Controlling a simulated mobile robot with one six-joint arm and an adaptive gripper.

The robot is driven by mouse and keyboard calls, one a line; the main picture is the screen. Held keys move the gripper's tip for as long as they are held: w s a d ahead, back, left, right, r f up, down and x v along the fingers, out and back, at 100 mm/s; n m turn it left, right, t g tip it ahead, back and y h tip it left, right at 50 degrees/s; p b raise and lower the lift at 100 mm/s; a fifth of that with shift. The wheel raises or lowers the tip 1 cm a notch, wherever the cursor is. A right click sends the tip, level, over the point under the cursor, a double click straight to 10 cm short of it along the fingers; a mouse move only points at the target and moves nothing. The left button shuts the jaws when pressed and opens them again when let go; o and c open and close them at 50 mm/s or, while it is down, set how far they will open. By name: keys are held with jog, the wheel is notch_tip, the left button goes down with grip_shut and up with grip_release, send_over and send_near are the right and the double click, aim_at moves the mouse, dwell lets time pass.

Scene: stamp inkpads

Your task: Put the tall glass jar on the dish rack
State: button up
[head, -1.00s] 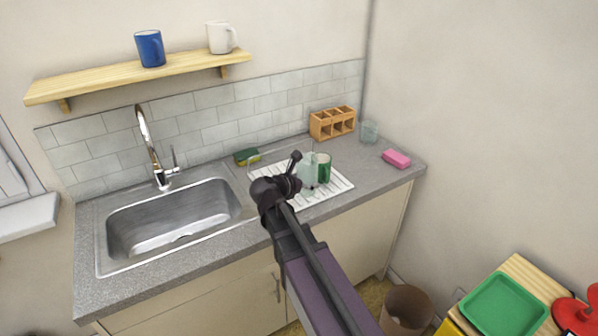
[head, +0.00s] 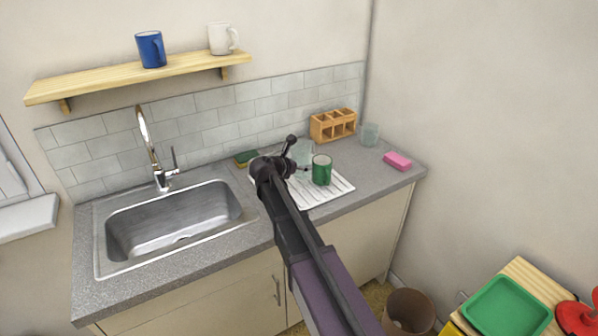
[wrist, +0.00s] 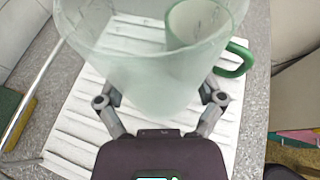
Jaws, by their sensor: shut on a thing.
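The tall glass jar (head: 302,152) is pale, see-through glass, partly hidden behind my wrist in the head view. My gripper (head: 290,165) is shut on it. In the wrist view the jar (wrist: 135,65) fills the space between the fingers, its wide mouth toward the top of the picture. The white ribbed dish rack (head: 335,190) lies on the counter right of the sink, and the jar is over its left part. The rack also shows below the jar in the wrist view (wrist: 72,135). I cannot tell whether the jar's base touches the rack.
A green mug (head: 321,171) stands on the rack, just right of the jar. The sink (head: 175,222) is at left. The rack's front right is clear.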

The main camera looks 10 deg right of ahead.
jog(key=shift+w, duration=0.55)
jog(key=shift+w+f+b, duration=0.2)
jog(key=shift+f+b, duration=0.1)
jog(key=shift+f, duration=0.05)
jog(key=shift+s+f+b, duration=0.1)
jog(key=shift+f+b, duration=1.4)
jog(key=shift+f, duration=0.15)
jog(key=o, duration=1)
